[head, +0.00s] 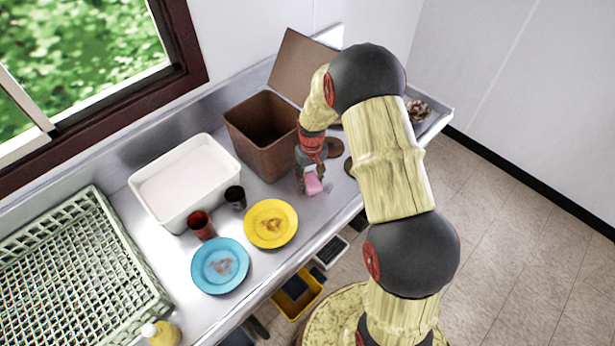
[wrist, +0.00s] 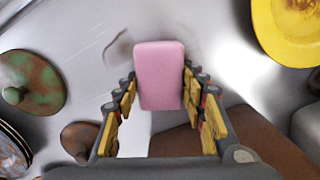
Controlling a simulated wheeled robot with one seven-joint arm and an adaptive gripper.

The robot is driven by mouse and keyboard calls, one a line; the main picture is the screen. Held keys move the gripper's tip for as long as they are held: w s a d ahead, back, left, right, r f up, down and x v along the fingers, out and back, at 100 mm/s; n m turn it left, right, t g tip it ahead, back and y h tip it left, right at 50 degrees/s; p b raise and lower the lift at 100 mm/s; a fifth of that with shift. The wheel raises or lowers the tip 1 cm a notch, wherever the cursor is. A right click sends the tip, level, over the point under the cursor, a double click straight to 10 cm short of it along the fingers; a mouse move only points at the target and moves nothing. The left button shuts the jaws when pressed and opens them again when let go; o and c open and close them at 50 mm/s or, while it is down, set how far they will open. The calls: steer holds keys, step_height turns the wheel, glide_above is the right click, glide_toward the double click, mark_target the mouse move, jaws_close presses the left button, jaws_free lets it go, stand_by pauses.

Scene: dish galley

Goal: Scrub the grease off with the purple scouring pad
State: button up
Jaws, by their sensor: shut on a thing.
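My gripper (head: 311,176) is shut on a pink-purple scouring pad (head: 313,185) above the metal counter, in front of the brown bin. In the wrist view the pad (wrist: 160,75) stands out between the fingers of my gripper (wrist: 160,98). A yellow plate (head: 284,211) with a brown greasy stain (head: 271,225) lies left of the gripper in the head view; the plate also shows in the wrist view (wrist: 285,40). A blue plate (head: 205,275) with a reddish-brown smear (head: 221,266) lies farther left.
A brown bin (head: 264,140), white tub (head: 185,185), red cup (head: 201,226), dark cup (head: 236,198) and green dish rack (head: 80,275) crowd the counter. A yellow bottle (head: 161,334) stands at the front. A blotched lid (wrist: 30,85) lies left in the wrist view.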

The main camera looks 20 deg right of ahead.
mark_target(323, 202)
steer(key=shift+s+d+r+p, duration=0.15)
steer(key=shift+s+d, duration=0.3)
steer(key=shift+s, duration=0.8)
steer(key=shift+s+d+f+p, duration=0.1)
steer(key=shift+s+d+p, duration=0.3)
steer(key=shift+s, duration=0.9)
steer(key=shift+s+d+r+p, duration=0.1)
steer(key=shift+s+d, duration=0.45)
steer(key=shift+s, duration=0.7)
steer(key=shift+s+a+f, duration=0.1)
steer(key=shift+s+a, duration=0.1)
steer(key=shift+a, duration=0.3)
steer(key=shift+s+a+f, duration=0.1)
steer(key=shift+s+a, duration=0.05)
steer(key=shift+a, duration=0.3)
steer(key=shift+w+a+b, duration=0.25)
steer(key=shift+w+a, duration=0.45)
steer(key=shift+w, duration=1.15)
steer(key=shift+w+a+b, duration=0.25)
steer(key=shift+w+a, duration=0.4)
steer(key=shift+w, duration=1.2)
steer(key=shift+w+a+b, duration=0.25)
steer(key=shift+w+a, duration=0.45)
steer(key=shift+w, duration=1.15)
steer(key=shift+r, duration=0.1)
steer(key=shift+w, duration=0.15)
